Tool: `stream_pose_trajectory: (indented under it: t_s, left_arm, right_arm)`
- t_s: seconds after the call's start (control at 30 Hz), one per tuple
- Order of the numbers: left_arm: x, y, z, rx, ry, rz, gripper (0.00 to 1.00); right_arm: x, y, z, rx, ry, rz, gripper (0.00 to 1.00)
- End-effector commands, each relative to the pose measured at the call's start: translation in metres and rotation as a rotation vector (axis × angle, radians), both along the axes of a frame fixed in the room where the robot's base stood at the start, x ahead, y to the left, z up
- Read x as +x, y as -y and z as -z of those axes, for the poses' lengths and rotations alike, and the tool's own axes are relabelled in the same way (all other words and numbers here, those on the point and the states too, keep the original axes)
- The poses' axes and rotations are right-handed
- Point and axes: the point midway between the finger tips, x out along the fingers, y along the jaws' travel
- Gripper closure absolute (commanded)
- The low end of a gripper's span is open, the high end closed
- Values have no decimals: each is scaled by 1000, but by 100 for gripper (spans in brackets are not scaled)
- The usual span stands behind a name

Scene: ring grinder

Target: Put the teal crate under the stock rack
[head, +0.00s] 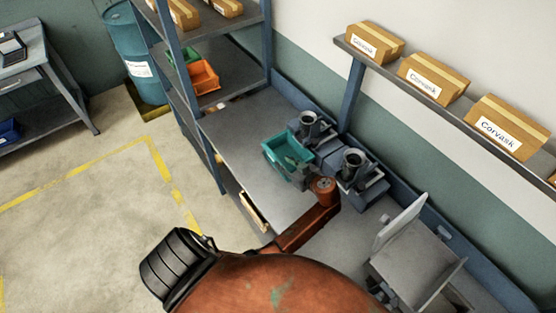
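A teal crate (272,151) stands on or just above the grey workbench, left of two dark grinder-like machines. Something small and green shows inside it. My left gripper (297,168) is grey and reaches the crate's near right side from my orange arm. Its fingertips are too small and partly hidden to show whether they hold the crate wall. A blue-framed rack (178,85) with several shelves stands at the back left, and a long raised shelf (455,110) runs along the right wall. I cannot tell which is the stock rack. My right gripper is not in view.
Two machines (352,163) stand close beside the crate. A grey angled panel (400,220) stands nearer on the bench. Cardboard boxes (507,125) fill the raised shelf. An orange bin (204,79) sits in the back-left rack. The bench (235,130) left of the crate is mostly clear.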

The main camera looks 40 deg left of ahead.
Motion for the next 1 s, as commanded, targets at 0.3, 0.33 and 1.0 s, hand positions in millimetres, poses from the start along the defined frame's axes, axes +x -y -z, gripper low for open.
stream_pose_trajectory:
  t_s: [0.3,0.33,1.0]
  left_arm:
    - [-9,31,-15,0,1,0,72]
    - [-9,32,-16,0,1,0,72]
    - [-9,34,-17,0,0,2,72]
  right_arm:
    - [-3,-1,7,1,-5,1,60]
    - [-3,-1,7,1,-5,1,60]
    - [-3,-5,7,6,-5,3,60]
